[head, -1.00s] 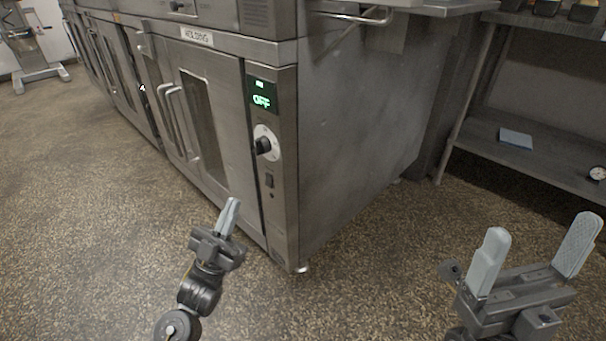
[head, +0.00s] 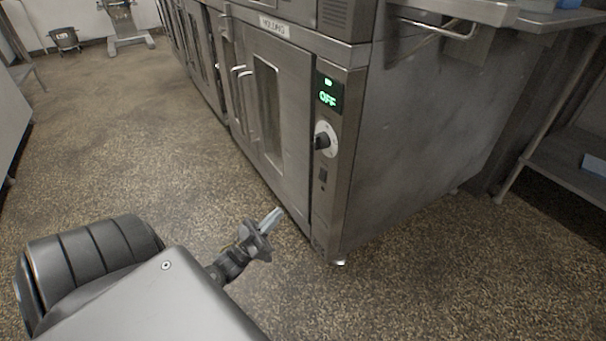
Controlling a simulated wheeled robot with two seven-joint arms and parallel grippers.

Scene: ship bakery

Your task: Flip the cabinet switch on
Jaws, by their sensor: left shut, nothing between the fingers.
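The steel cabinet (head: 283,110) stands in the middle of the head view, with a narrow control panel on its front right edge. The panel carries a display (head: 328,93) reading OFF in green, a round black knob (head: 324,141) on a pale dial, and below it a small dark rocker switch (head: 322,175). My left gripper (head: 272,217) is shut and empty, low in front of the cabinet. In the picture it is below and left of the switch, apart from it. My right gripper is out of view.
Door handles (head: 246,100) stick out from the cabinet front. A steel table with a lower shelf (head: 570,165) stands at the right. A wheeled stand (head: 125,25) and a pot (head: 64,40) are at the far left. The speckled floor in front is clear.

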